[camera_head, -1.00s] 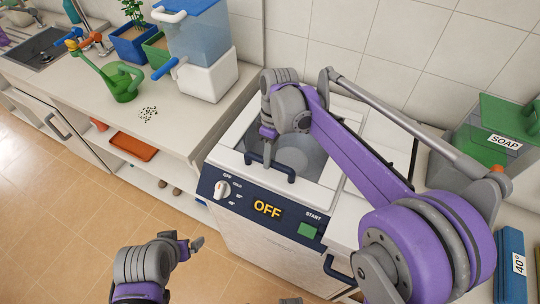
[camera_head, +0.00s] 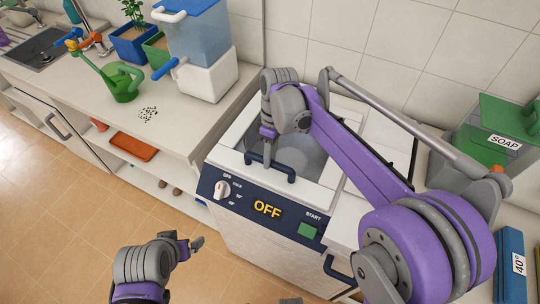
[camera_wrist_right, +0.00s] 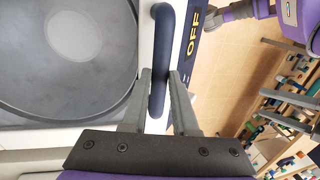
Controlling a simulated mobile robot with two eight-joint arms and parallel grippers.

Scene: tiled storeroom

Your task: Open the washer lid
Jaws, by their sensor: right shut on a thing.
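The washer (camera_head: 260,240) is white with a dark blue panel that reads OFF. Its top lid (camera_head: 312,158) has a grey round window and looks closed and flat. A dark blue bar handle (camera_head: 286,176) is fixed at the lid's front edge. My right gripper (camera_head: 268,162) points down from above and is shut on this handle. In the right wrist view the handle (camera_wrist_right: 162,50) runs between the two fingers (camera_wrist_right: 164,80). My left gripper (camera_head: 198,243) is low in front of the washer, away from it; its jaw opening is unclear.
A counter with a green watering can (camera_head: 122,82), a blue-lidded dispenser (camera_head: 205,60) and scattered seeds (camera_head: 148,114) stands left of the washer. Tiled floor is free at the left front.

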